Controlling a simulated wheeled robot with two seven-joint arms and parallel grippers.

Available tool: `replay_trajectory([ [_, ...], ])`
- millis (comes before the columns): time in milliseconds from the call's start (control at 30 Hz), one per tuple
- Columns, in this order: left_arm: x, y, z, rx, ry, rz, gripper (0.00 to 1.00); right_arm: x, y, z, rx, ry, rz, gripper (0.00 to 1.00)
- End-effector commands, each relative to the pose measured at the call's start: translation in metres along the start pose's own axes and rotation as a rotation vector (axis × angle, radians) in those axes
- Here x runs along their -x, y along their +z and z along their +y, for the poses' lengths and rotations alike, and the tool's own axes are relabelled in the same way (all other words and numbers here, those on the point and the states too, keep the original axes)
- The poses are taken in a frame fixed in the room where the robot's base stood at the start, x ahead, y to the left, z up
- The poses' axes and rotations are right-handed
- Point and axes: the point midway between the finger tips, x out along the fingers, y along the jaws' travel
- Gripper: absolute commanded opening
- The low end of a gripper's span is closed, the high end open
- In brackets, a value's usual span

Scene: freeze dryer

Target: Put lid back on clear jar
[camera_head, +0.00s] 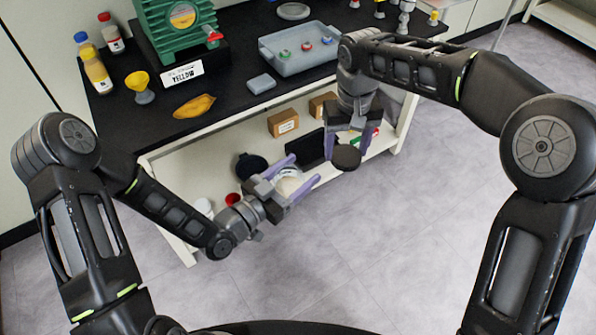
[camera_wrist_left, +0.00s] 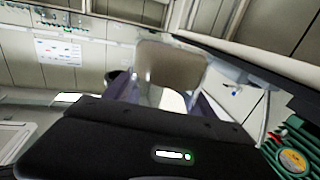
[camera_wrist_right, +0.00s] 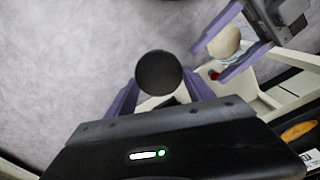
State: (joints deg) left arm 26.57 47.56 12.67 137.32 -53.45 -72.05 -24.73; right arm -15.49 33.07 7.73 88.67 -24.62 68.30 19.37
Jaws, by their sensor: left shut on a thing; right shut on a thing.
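The clear jar (camera_head: 289,184), with pale contents, is held between the purple fingers of my left gripper (camera_head: 292,180), in front of the bench's lower shelf. It fills the space between the fingers in the left wrist view (camera_wrist_left: 170,68) and also shows in the right wrist view (camera_wrist_right: 224,42). The dark round lid (camera_head: 346,157) is held by my right gripper (camera_head: 350,150), to the right of the jar and slightly higher in the head view. The lid shows as a dark disc in the right wrist view (camera_wrist_right: 159,72). Lid and jar are apart.
The black bench top (camera_head: 228,88) carries a green machine (camera_head: 178,35), a grey tray (camera_head: 300,60), a yellow funnel (camera_head: 139,86) and bottles (camera_head: 92,64). Boxes (camera_head: 283,123) stand on the white lower shelf behind the grippers. The floor in front is clear.

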Motion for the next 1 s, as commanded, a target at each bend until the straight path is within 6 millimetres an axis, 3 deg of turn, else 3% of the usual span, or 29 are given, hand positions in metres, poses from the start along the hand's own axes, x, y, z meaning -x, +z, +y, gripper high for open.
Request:
replay_trajectory([
  [33, 0.000, 0.000, 0.000, 0.000, 0.000, 0.001, 0.00, 0.006, -0.003, -0.022, 0.027, 0.000, 0.002, 0.25],
  [200, 0.000, 0.000, 0.000, 0.000, 0.000, 0.001, 0.00, 0.026, -0.003, -0.084, 0.073, 0.000, 0.003, 0.25],
  [400, 0.000, 0.000, 0.000, 0.000, 0.000, 0.001, 0.00, 0.046, 0.003, -0.131, 0.061, 0.000, 0.003, 0.25],
  [567, 0.000, 0.000, 0.000, 0.000, 0.000, 0.001, 0.00, 0.059, 0.007, -0.133, -0.046, 0.002, 0.003, 0.25],
  [1000, 0.000, 0.000, 0.000, 0.000, 0.000, 0.001, 0.00, 0.056, 0.010, -0.131, -0.069, 0.002, 0.001, 0.25],
])
